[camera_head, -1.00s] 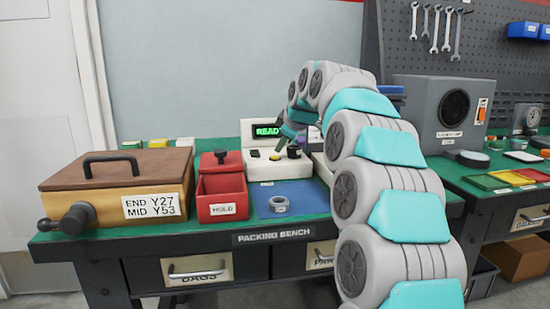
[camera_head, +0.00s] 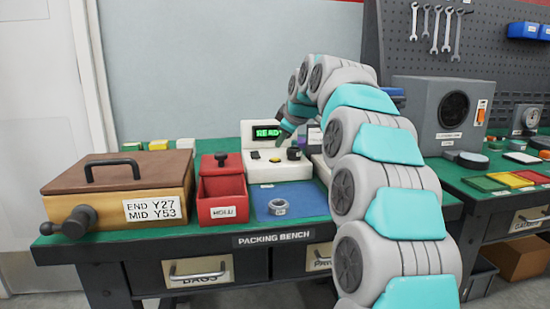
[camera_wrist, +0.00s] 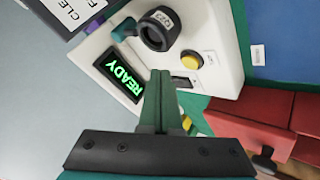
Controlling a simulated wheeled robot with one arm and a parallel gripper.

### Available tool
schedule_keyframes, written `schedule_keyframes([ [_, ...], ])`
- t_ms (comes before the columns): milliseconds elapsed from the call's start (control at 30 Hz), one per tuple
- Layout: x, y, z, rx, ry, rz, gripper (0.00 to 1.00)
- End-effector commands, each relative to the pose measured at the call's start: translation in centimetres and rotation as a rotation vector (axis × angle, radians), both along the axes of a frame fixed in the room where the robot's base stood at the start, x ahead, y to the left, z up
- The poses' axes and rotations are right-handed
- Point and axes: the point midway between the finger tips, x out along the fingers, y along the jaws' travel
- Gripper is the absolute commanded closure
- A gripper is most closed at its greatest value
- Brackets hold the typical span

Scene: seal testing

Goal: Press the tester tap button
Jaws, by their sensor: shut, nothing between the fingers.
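The tester (camera_head: 280,171) is a white unit on the green bench. Its lit display (camera_wrist: 124,75) reads READY in green. A round yellow button (camera_wrist: 192,60) is on its top face, beside a small label; it also shows in the head view (camera_head: 275,159). A black round fitting (camera_wrist: 157,31) with a tag stands next to the button. My gripper (camera_wrist: 162,75) is shut and empty. In the wrist view its fingertips appear beside the yellow button, apart from it.
A red HOLD bin (camera_head: 222,211) and a wooden box (camera_head: 75,201) with a handle stand left of the tester. A blue mat (camera_head: 301,206) with a grey ring (camera_head: 278,206) lies in front. A grey speaker unit (camera_head: 420,112) stands at right.

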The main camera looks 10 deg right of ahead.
Motion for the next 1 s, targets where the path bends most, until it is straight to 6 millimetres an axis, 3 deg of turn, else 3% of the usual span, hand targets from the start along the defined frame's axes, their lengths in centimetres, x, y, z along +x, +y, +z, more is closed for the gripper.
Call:
schedule_keyframes([
  [267, 0.0, 0.0, 0.4, 0.000, -0.001, -0.001, 1.00],
  [800, 0.0, 0.0, 5.0, 0.001, -0.001, 0.001, 1.00],
  [1000, 0.0, 0.0, 5.0, 0.000, 0.000, 0.000, 1.00],
])
